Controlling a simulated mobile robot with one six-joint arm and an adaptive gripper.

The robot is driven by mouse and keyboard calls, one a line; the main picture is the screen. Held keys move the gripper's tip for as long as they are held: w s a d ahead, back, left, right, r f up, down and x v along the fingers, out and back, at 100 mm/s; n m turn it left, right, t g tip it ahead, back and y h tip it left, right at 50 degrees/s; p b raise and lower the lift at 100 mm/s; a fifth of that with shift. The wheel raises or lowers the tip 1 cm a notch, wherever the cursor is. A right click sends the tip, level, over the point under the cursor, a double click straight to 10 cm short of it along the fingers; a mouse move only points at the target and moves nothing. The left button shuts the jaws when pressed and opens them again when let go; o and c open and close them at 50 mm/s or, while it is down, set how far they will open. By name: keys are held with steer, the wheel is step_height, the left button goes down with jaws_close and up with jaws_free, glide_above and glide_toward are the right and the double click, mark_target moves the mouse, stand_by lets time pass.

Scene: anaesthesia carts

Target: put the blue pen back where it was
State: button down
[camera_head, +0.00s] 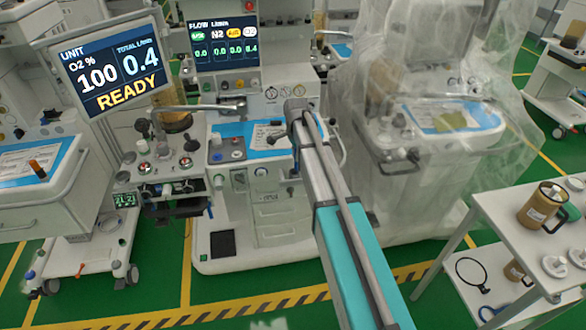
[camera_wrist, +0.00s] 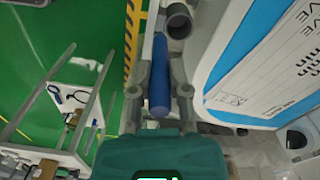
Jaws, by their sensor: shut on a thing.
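The blue pen (camera_wrist: 160,82) is in the wrist view, upright in the picture between the two grey fingers of my gripper (camera_wrist: 160,92). The gripper is shut on it. A dark grey round open cup (camera_wrist: 178,22) shows just beyond the pen's far end, slightly to the right; I cannot tell whether the pen is above or beside it. In the head view, my arm reaches to the middle cart's blue-edged worktop (camera_head: 258,150). The pen cannot be made out there, and the arm hides part of the worktop.
A sheet of printed paper (camera_wrist: 262,65) lies on the worktop in the wrist view. A cart under clear plastic (camera_head: 430,130) stands to the right. A white side table (camera_head: 495,205) bears a brown mug (camera_head: 541,208). Green floor is clear in front.

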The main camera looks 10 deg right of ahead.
steer(key=shift+w+a+f+b, duration=0.15)
steer(key=shift+w+f+b, duration=0.7)
steer(key=shift+f, duration=0.25)
steer(key=shift+w, duration=0.1)
steer(key=shift+w+f+b, duration=0.2)
steer(key=shift+f+b, duration=0.75)
steer(key=shift+f, duration=0.05)
steer(key=shift+w+f+b, duration=0.15)
steer(key=shift+f+b, duration=0.8)
steer(key=shift+f, duration=0.05)
steer(key=shift+f, duration=0.2)
steer(key=c, duration=0.9)
jaws_free()
steer(key=shift+r, duration=0.1)
steer(key=shift+r, duration=0.1)
